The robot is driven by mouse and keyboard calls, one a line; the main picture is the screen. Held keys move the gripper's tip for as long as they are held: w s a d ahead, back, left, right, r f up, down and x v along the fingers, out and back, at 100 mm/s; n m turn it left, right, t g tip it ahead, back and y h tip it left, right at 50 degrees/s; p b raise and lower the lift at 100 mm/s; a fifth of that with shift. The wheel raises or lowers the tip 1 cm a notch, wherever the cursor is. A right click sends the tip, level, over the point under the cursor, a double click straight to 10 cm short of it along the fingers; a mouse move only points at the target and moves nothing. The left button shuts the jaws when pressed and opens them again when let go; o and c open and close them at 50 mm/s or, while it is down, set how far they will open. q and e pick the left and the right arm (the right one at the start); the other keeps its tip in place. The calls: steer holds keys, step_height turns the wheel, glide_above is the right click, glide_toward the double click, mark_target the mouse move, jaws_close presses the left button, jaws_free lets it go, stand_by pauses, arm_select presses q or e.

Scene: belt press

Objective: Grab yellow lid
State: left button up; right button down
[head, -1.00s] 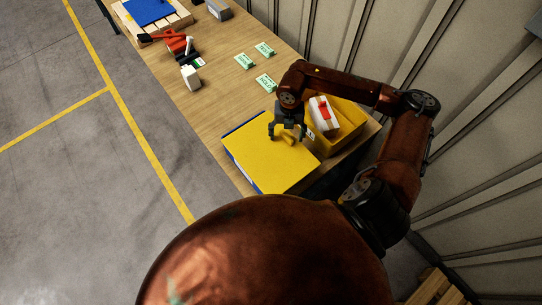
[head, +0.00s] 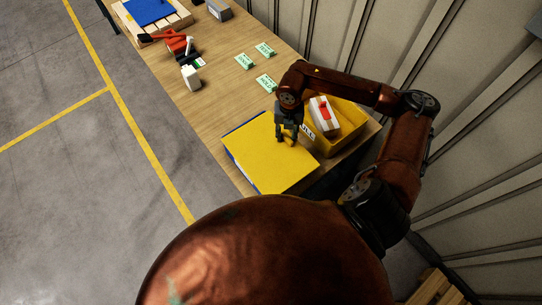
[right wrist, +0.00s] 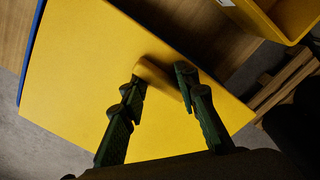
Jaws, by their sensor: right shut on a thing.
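The yellow lid (head: 262,158) lies flat near the front of the table, with a blue edge showing under its left side. In the right wrist view, the lid (right wrist: 90,70) fills much of the picture and has a raised yellow handle (right wrist: 160,80). My right gripper (head: 287,139) is over the lid's right part, pointing down. In the wrist view its dark fingers (right wrist: 158,88) are on both sides of the handle, shut on it. My left gripper is not in view.
A yellow bin (head: 348,116) holding a white and red box (head: 323,115) stands right beside the lid. Several green-and-white cards (head: 265,82) lie farther back on the wooden table (head: 225,100). A white bottle (head: 191,76), red tool and blue-topped pallet (head: 148,12) are at the far end.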

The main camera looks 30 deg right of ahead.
steer(key=shift+d+r, duration=0.1)
steer(key=shift+d, duration=0.05)
steer(key=shift+r+p, duration=0.65)
steer(key=shift+r, duration=0.55)
steer(key=shift+r+p, duration=0.3)
steer(key=shift+r, duration=0.4)
